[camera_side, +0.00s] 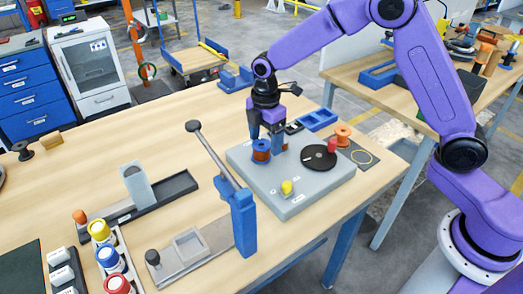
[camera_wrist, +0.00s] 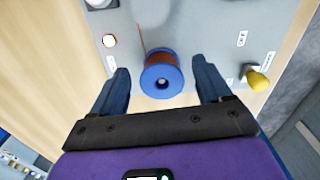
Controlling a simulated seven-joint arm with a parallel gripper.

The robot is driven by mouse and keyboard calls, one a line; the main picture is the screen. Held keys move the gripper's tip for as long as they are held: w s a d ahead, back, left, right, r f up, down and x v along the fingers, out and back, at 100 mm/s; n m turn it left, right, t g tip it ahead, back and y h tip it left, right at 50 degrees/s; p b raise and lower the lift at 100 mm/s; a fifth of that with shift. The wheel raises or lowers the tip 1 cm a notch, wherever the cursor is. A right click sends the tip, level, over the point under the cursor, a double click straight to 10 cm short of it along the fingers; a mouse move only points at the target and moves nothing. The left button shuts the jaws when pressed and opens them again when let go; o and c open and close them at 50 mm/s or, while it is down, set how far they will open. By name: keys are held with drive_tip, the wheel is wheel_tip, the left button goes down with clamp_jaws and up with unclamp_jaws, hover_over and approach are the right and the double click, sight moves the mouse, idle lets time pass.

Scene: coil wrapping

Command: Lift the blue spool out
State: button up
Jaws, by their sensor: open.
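The blue spool (camera_side: 261,156) stands upright on the grey station plate (camera_side: 300,199), with copper-coloured wire wound between its flanges. In the wrist view the blue spool (camera_wrist: 161,82) lies between the two fingers, and a thin copper strand runs from it across the plate. My gripper (camera_side: 266,136) points down just over the spool. In the wrist view my gripper (camera_wrist: 162,70) is open, its dark blue fingers on either side of the spool with visible gaps. The spool's underside is hidden.
A blue tray (camera_side: 318,119) and an orange spool (camera_side: 343,134) are behind. A long lever on a blue post (camera_side: 243,222) rises at the plate's left.

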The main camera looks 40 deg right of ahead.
sight(265, 142)
drive_tip(key=shift+f, duration=1.4)
drive_tip(key=c, duration=1.1)
drive_tip(key=shift+o, duration=0.2)
drive_tip(key=shift+r, duration=0.1)
wheel_tip(265, 142, up, 10)
